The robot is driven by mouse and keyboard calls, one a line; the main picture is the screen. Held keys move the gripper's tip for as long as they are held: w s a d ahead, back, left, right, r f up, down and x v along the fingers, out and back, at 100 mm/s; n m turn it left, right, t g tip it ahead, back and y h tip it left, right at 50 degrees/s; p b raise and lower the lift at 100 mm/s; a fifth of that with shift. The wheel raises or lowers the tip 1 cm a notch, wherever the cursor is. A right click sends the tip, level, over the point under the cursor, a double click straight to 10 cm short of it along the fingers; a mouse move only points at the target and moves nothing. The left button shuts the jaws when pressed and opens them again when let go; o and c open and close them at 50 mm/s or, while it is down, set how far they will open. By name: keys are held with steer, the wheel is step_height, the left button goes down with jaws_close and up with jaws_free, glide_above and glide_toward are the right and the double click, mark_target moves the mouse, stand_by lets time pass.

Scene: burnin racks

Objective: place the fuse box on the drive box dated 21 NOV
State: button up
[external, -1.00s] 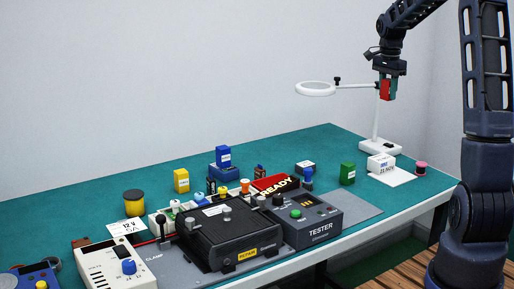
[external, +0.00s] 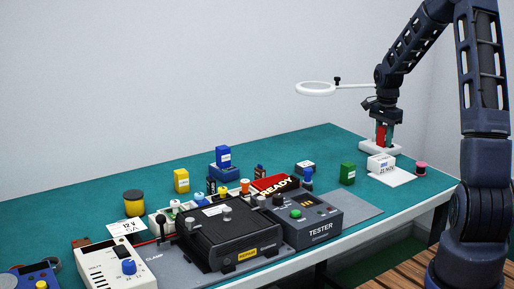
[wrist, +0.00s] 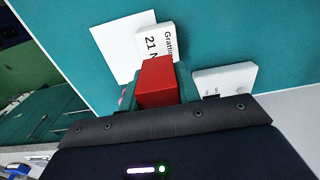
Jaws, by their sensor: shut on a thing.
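My gripper (external: 385,137) is shut on a red fuse box (external: 381,135) and holds it upright, just behind and above the white drive box (external: 381,161) marked 21 NOV. In the wrist view the red fuse box (wrist: 158,82) sits between the green fingers and covers part of the drive box's label (wrist: 153,42). The drive box lies on a white sheet (external: 402,177). I cannot tell whether the fuse box touches the drive box.
The white lamp base (external: 366,147) and magnifier ring (external: 316,88) stand close to my gripper. A pink spool (external: 421,168) sits right of the sheet.

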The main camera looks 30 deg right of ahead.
mark_target(383, 147)
steer(key=shift+f, duration=2.05)
steer(key=o, duration=1)
steer(key=shift+f, duration=0.15)
steer(key=shift+c, duration=0.2)
step_height(383, 147, up, 12)
steer(key=shift+a+r, duration=0.1)
steer(key=shift+r, duration=0.1)
steer(key=s+a+r+n+t+h, duration=0.1)
steer(key=s+a+r+n, duration=0.3)
steer(key=s+a+r, duration=0.4)
steer(key=s+a+r+n+t, duration=0.1)
steer(key=s+a+r+n, duration=0.45)
steer(key=a, duration=0.45)
steer(key=s+a+n+t, duration=0.1)
steer(key=s+a+n, duration=0.1)
steer(key=s, duration=0.4)
steer(key=s+a+r+n, duration=0.1)
steer(key=s+a+n, duration=0.2)
steer(key=s, duration=0.3)
steer(key=s+a+r+n+t+y, duration=0.1)
steer(key=s+a+n, duration=0.2)
steer(key=s+a, duration=0.2)
steer(key=shift+s+t, duration=0.3)
steer(key=shift+s, duration=0.7)
